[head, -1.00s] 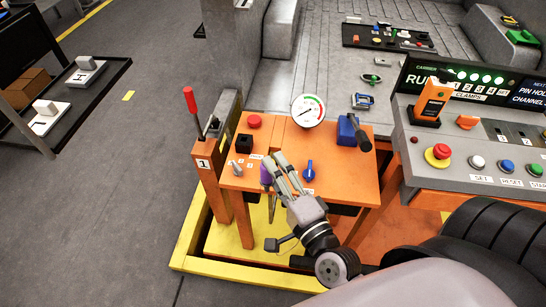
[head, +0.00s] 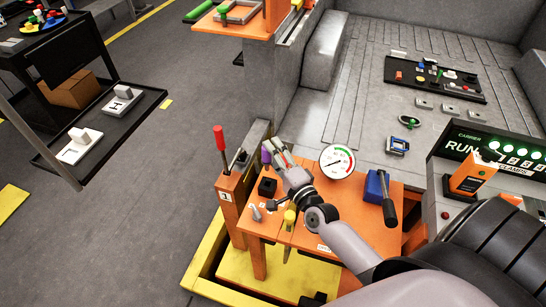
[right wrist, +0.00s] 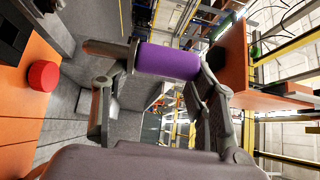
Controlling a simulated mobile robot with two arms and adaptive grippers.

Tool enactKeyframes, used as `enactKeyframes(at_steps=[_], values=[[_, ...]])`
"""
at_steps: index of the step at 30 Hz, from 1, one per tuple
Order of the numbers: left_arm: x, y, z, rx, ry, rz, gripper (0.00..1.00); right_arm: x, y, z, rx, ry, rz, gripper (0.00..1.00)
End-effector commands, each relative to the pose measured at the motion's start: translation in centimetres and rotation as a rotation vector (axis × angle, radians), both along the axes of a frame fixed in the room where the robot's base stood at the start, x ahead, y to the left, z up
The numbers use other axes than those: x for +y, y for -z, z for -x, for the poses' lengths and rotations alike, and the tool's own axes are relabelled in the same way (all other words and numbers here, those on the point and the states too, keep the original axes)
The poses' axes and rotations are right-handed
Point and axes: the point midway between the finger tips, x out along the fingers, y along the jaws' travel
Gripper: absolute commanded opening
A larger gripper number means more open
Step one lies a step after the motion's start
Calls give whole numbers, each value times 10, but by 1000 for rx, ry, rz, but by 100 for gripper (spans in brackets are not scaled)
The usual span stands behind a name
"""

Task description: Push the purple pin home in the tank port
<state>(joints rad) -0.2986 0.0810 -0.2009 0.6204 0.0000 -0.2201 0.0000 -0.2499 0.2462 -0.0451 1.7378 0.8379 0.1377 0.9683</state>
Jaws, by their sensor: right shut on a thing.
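The purple pin (head: 266,156) is in the fingers of my right gripper (head: 279,154), above the far left part of the orange bench (head: 365,218). My right gripper is shut on it. In the right wrist view the pin's purple body (right wrist: 168,62) lies across the picture between the fingers, clear of the bench top. A black block (head: 267,187) stands on the bench, nearer than the gripper. I cannot tell which part is the tank port. My left gripper is out of view.
A red-handled lever (head: 219,140) stands at the bench's left. A yellow-topped piece (head: 289,217) is close to my right arm. A gauge (head: 337,161) and a blue block with a dark lever (head: 378,185) stand to the right. A red button (right wrist: 43,76) shows in the wrist view.

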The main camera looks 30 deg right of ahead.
Motion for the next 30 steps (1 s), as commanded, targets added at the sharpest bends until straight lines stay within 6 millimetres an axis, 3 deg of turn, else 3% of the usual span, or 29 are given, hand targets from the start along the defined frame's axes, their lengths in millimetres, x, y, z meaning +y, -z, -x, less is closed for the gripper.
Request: enactKeyframes(at_steps=[6,22,30], values=[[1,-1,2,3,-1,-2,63,0,0,0,1,0,0,23],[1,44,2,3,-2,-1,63,0,50,0,-1,1,-1,23],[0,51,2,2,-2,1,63,0,58,0,-1,1,-1,23]])
